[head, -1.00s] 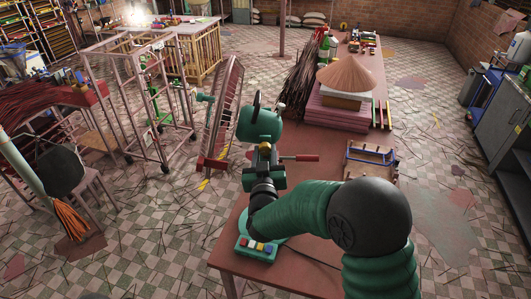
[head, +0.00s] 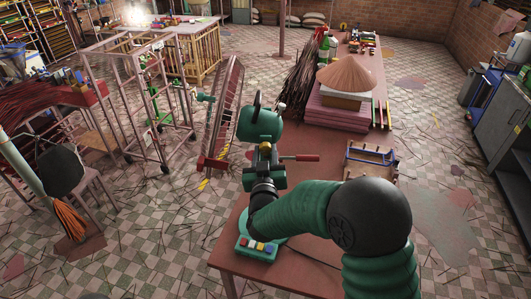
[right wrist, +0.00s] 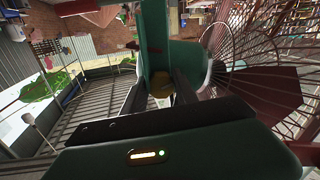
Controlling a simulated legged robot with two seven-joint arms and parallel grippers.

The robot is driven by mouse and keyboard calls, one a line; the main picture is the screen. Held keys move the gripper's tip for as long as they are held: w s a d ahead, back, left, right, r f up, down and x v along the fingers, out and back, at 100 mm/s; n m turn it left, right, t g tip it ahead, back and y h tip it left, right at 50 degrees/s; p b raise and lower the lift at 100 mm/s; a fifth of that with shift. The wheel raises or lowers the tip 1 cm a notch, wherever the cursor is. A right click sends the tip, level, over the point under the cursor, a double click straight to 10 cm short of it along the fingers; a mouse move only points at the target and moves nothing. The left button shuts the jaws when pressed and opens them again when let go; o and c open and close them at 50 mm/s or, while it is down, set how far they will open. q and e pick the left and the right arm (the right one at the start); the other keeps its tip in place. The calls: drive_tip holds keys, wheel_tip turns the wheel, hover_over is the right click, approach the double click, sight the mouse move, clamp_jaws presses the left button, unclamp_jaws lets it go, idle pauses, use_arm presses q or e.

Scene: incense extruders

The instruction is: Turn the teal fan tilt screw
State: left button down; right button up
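The teal fan has a rounded motor housing (head: 260,125) above a teal base with coloured buttons (head: 258,248) on the brown table. Its brass tilt screw (head: 265,147) sits just under the housing. My right gripper (head: 264,157) is at the screw, its dark fingers pointing away from me. In the right wrist view the brass screw (right wrist: 160,86) lies between the two fingers of the right gripper (right wrist: 160,92), which appear closed against its sides. The teal housing and the wire guard (right wrist: 250,45) rise beyond. The fan's neck is largely hidden by my arm. My left gripper is not in view.
A red rod (head: 300,158) sticks out right of the fan. A small wooden rack with blue parts (head: 371,158) and a brown cone on a stack (head: 350,75) stand farther along the table.

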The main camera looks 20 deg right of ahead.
drive_tip(key=o, duration=0.4)
drive_tip(key=shift+s+r, duration=0.1)
drive_tip(key=shift+r, duration=0.15)
drive_tip(key=shift+s+a, duration=0.1)
drive_tip(key=shift+s+a+f, duration=0.1)
drive_tip(key=shift+f, duration=0.1)
drive_tip(key=b+v, duration=0.5)
drive_tip(key=v, duration=1.1)
drive_tip(key=shift+s+a+r+b, duration=0.1)
drive_tip(key=shift+s+b, duration=0.15)
drive_tip(key=shift+b, duration=0.1)
